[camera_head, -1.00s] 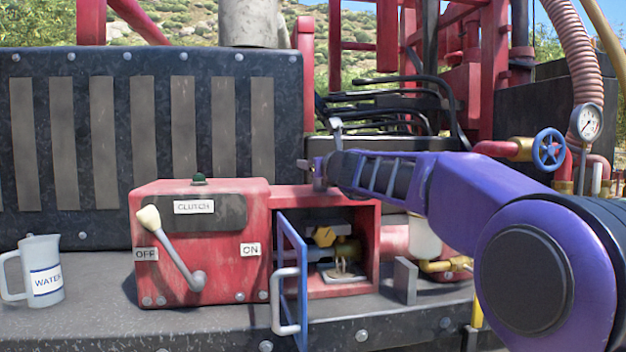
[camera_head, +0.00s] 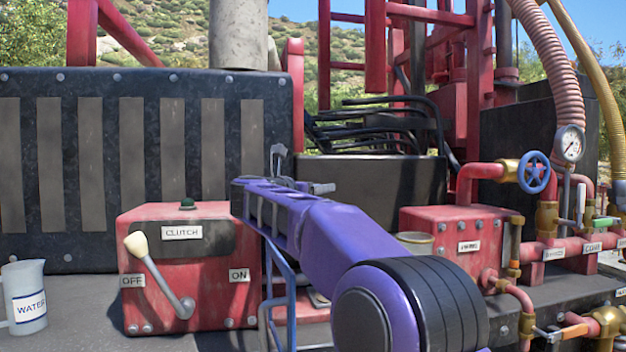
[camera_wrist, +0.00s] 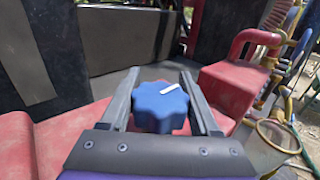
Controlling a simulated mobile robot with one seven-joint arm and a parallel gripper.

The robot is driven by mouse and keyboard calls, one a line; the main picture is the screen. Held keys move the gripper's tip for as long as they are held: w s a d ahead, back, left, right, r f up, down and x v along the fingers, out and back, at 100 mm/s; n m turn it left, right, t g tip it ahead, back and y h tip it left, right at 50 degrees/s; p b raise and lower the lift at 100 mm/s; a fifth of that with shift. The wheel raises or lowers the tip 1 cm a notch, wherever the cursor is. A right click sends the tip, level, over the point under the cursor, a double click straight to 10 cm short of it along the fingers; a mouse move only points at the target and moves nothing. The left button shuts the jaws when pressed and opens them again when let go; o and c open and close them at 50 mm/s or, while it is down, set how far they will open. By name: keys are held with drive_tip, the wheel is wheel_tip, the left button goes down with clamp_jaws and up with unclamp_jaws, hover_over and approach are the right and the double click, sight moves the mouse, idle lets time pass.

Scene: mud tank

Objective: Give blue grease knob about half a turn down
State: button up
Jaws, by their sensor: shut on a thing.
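The blue grease knob (camera_wrist: 155,112) is a lobed knob with a white mark on its top, seen in the wrist view. The mark points to the upper right. My gripper (camera_wrist: 160,80) has one finger along each side of the knob and is shut on it. In the head view my gripper (camera_head: 277,165) is above the right end of the red clutch box. The knob cannot be made out there, and what lies beneath it is hidden.
The red clutch box (camera_head: 150,218) with its lever (camera_head: 160,276) stands left of my arm. A red box (camera_head: 437,232) with pipes and valves stands to the right. A water jug (camera_head: 24,292) is at far left.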

drive_tip(key=shift+s+d+r+m+g+h+p, duration=0.1)
drive_tip(key=shift+d+m+g+h+p, duration=0.05)
drive_tip(key=shift+m+g+h+p, duration=0.5)
drive_tip(key=shift+h, duration=0.25)
drive_tip(key=o, duration=1.4)
drive_tip(key=shift+c, duration=0.2)
drive_tip(key=b+v, duration=0.2)
drive_tip(key=v, duration=1.5)
drive_tip(key=shift+s+f, duration=0.15)
drive_tip(key=shift+f, duration=0.1)
